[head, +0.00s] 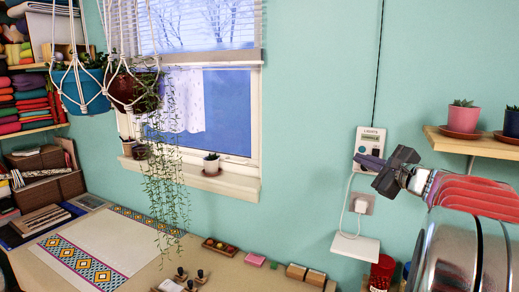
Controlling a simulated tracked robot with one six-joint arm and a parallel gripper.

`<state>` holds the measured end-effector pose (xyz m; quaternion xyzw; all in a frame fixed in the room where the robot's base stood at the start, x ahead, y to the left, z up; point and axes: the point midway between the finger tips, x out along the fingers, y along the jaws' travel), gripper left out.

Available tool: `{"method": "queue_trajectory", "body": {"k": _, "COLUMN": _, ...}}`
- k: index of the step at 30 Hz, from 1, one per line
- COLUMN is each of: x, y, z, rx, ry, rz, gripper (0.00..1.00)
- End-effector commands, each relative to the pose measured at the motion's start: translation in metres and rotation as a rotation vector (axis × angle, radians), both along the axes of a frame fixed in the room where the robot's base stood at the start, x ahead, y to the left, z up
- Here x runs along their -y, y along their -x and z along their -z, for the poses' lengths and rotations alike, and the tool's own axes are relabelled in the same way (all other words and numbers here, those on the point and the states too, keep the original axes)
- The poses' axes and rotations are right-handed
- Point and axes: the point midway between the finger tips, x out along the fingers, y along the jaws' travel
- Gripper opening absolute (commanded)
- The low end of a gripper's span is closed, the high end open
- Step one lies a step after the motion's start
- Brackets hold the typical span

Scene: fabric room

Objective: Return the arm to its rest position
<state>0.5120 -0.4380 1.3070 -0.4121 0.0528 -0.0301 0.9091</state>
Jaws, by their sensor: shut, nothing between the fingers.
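My gripper (364,164) is in the head view at the right, raised in front of the teal wall. It is dark, points left, and is shut with nothing held. Its tip overlaps the lower part of the white "LIGHTS" wall box (370,140) in the picture; I cannot tell whether they touch. My arm comes in from the right edge, with red and metal links.
A wooden shelf (475,146) with potted plants is on the wall at the right. A table (215,275) with stamps and cloth is at lower left. Plants hang before the window.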

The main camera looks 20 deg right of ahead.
Motion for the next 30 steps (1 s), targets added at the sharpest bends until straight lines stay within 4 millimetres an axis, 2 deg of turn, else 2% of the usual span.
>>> {"method": "queue_trajectory", "body": {"k": 8, "x": -0.001, "y": 0.0, "z": 0.006, "rx": -0.026, "ry": 0.048, "rz": -0.009, "gripper": 0.0}}
{"method": "queue_trajectory", "body": {"k": 11, "x": -0.006, "y": 0.003, "z": 0.027, "rx": -0.092, "ry": 0.093, "rz": -0.031, "gripper": 0.0}}
{"method": "queue_trajectory", "body": {"k": 16, "x": -0.026, "y": 0.016, "z": 0.081, "rx": -0.257, "ry": 0.196, "rz": -0.102, "gripper": 0.0}}
{"method": "queue_trajectory", "body": {"k": 23, "x": -0.086, "y": 0.035, "z": 0.136, "rx": -0.464, "ry": 0.375, "rz": -0.27, "gripper": 0.0}}
{"method": "queue_trajectory", "body": {"k": 30, "x": -0.163, "y": 0.06, "z": 0.178, "rx": -0.641, "ry": 0.6, "rz": -0.495, "gripper": 0.0}}
